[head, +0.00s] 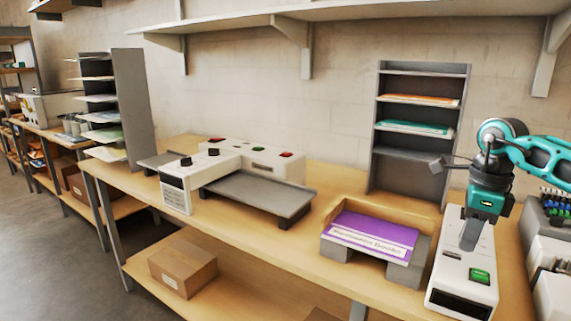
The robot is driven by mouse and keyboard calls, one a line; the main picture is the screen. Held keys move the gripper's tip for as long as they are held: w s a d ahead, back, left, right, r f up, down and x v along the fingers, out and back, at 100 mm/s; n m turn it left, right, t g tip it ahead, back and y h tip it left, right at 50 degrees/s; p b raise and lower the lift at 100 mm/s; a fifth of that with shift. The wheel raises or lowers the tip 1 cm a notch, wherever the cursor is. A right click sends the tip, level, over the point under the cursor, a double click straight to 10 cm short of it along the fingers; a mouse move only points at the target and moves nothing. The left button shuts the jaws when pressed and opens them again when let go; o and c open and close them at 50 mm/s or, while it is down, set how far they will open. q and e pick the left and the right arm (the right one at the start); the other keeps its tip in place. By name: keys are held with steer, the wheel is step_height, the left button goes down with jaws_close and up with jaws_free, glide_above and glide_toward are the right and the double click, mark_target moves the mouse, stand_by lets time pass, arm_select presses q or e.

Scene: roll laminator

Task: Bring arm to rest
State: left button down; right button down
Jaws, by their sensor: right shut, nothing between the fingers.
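My right gripper (469,240) hangs down from the teal and grey arm at the right. It is shut and empty. Its fingertips overlap the top of a white machine (450,275) with a green button (480,276). I cannot tell whether they touch it. My left gripper is out of view. The white roll laminator (262,164) stands on the wooden bench to the left, with a grey tray (258,200) in front and coloured buttons on top.
A grey holder (335,248) with a purple booklet (372,232) sits left of the white machine. A grey rack (416,155) stands behind it. A shelf (350,10) runs above the bench. More white equipment (553,265) is at the right. A cardboard box (183,268) lies below.

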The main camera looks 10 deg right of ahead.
steer(key=a+f+y, duration=0.3)
steer(key=a+f, duration=0.1)
steer(key=a, duration=0.5)
steer(key=a+f+y, duration=0.4)
steer(key=a+f, duration=0.1)
steer(key=a, duration=0.5)
steer(key=s+a+r+m+t+y, duration=0.1)
steer(key=s+a+m+t+y, duration=0.15)
steer(key=a+m+y, duration=0.5)
steer(key=s+a+m+t+y, duration=0.2)
steer(key=a+m+t+y, duration=0.15)
steer(key=a, duration=0.65)
steer(key=s+d+f+m+t+h, duration=0.1)
steer(key=d+f+m+t+h, duration=0.35)
steer(key=m, duration=0.75)
steer(key=s+d+f+m+t+h, duration=0.1)
steer(key=d+f+m+t+h, duration=0.35)
steer(key=m, duration=0.65)
steer(key=s+d+f+m+g+h, duration=0.2)
steer(key=s+d+f+m+h, duration=0.1)
steer(key=s+f, duration=0.3)
steer(key=s+d+f+m+g+h, duration=0.2)
steer(key=s+f+m+h, duration=0.2)
steer(key=f, duration=0.4)
steer(key=s+m, duration=0.1)
steer(key=m, duration=0.1)
steer(key=shift+s+d+m+h, duration=0.3)
steer(key=shift+s+d, duration=0.1)
